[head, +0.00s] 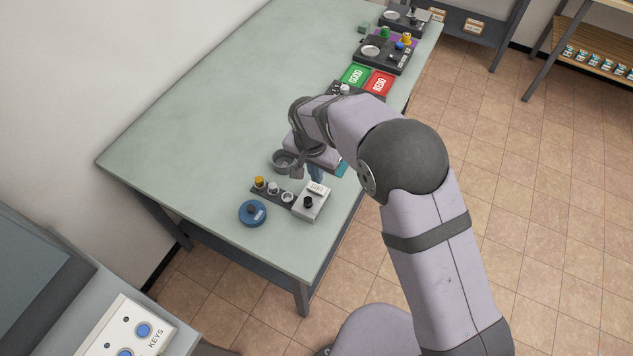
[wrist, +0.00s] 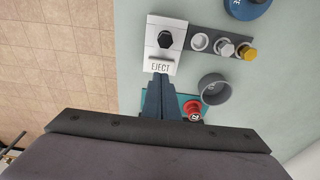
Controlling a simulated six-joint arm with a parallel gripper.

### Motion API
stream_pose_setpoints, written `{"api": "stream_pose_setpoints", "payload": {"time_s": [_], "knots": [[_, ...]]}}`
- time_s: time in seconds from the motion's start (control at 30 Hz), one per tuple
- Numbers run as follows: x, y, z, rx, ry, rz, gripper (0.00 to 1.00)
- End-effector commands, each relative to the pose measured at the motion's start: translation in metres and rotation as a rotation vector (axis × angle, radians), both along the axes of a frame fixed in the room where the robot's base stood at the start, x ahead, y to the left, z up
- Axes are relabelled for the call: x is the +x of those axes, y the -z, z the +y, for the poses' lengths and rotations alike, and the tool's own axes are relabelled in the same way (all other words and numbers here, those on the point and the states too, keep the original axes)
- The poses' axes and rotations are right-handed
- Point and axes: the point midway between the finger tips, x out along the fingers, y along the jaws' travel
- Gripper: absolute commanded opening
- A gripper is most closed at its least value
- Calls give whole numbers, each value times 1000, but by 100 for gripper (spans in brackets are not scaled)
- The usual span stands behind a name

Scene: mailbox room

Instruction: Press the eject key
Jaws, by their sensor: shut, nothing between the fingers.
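The eject key (wrist: 160,66) is a pale block lettered EJECT at one end of a white box (wrist: 172,28) with a black knob (wrist: 165,40). In the head view, the white box (head: 312,207) stands near the front right edge of the table, with the eject key (head: 317,188) at its far end. My gripper (wrist: 160,79) is shut and empty, its fingertips pointing down just beside the key's lettered side in the wrist view. In the head view my gripper (head: 316,178) is partly hidden by my arm. I cannot tell whether the tips touch the key.
A dark strip (wrist: 211,35) with white and yellow knobs lies beside the box. A grey round cup (wrist: 214,89) and a red button (wrist: 193,109) on a teal base are close to my gripper. A blue round object (head: 253,213) sits nearby. The table's left part (head: 200,120) is clear.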

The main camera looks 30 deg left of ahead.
Motion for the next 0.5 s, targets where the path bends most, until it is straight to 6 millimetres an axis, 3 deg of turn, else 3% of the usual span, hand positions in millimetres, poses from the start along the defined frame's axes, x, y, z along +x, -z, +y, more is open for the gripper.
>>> {"api": "stream_pose_setpoints", "payload": {"time_s": [0.5], "knots": [[0, -39, 0, 0, 0, 0, 0]]}}
